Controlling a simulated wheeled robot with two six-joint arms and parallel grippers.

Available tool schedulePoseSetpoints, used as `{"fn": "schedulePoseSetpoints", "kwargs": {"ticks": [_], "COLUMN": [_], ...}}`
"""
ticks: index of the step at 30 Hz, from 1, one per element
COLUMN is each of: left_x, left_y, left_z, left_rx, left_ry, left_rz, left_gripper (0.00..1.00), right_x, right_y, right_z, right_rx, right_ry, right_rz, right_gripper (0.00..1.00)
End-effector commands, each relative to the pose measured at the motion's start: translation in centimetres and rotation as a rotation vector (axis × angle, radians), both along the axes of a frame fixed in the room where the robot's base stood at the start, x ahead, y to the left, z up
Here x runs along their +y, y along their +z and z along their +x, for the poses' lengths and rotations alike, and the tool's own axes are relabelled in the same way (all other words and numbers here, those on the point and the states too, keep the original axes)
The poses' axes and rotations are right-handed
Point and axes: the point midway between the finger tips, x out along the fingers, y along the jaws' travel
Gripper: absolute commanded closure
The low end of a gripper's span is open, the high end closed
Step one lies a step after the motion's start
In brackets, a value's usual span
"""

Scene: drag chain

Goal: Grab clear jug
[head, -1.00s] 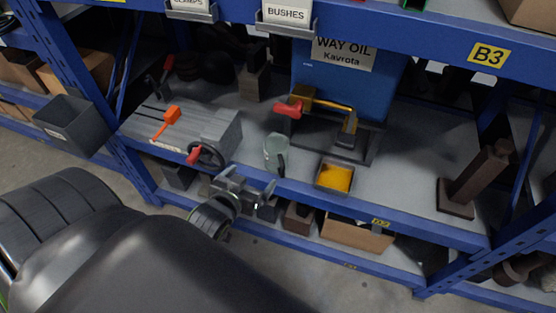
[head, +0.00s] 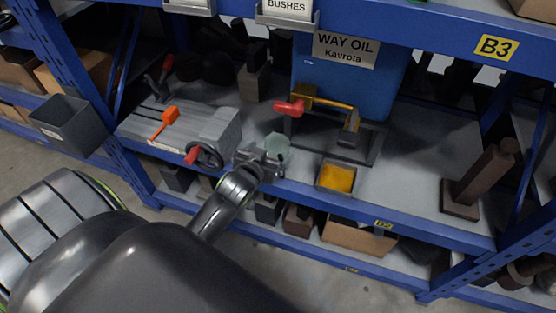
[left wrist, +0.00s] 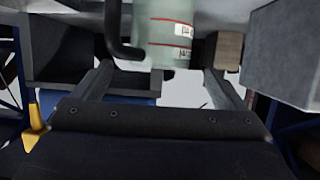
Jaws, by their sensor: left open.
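The clear jug (head: 277,145) stands on the middle shelf, just left of the blue oil container, and my left gripper covers its lower part in the head view. In the left wrist view the jug (left wrist: 165,35) shows pale and translucent with red-and-white labels and a dark handle on its left. My left gripper (head: 262,160) is at the shelf's front edge, close to the jug. In the left wrist view its two fingers (left wrist: 158,78) are spread apart, with the jug just beyond and between them. Contact cannot be told. My right gripper is not in view.
The blue WAY OIL container (head: 345,85) and a brass tap with red handle (head: 318,100) are behind.

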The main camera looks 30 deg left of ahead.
Motion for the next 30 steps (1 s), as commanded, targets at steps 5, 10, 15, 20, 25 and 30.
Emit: {"fn": "schedulePoseSetpoints", "kwargs": {"ticks": [5, 10, 15, 20, 25, 30], "left_x": [0.4, 0.8, 0.9, 0.9, 0.9, 0.9], "left_y": [-0.5, -1.3, -1.5, -1.5, -1.4, -1.4], "left_z": [2.3, 4.2, 4.8, 4.7, 4.7, 4.7], "left_rx": [-0.003, -0.001, 0.000, -0.001, -0.001, -0.001], "left_ry": [-0.001, -0.001, -0.001, -0.001, -0.001, -0.001], "left_rz": [0.000, 0.001, 0.000, 0.000, 0.000, 0.000], "left_gripper": [0.07, 0.07, 0.07, 0.07, 0.29, 0.52], "right_x": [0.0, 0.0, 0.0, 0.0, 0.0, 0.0], "right_y": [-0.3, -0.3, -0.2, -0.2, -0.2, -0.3], "right_z": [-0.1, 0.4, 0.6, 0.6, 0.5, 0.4], "right_rx": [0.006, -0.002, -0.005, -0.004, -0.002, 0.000], "right_ry": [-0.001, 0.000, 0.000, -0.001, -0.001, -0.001], "right_rz": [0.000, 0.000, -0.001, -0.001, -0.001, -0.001], "right_gripper": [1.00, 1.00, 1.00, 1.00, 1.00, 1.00]}}
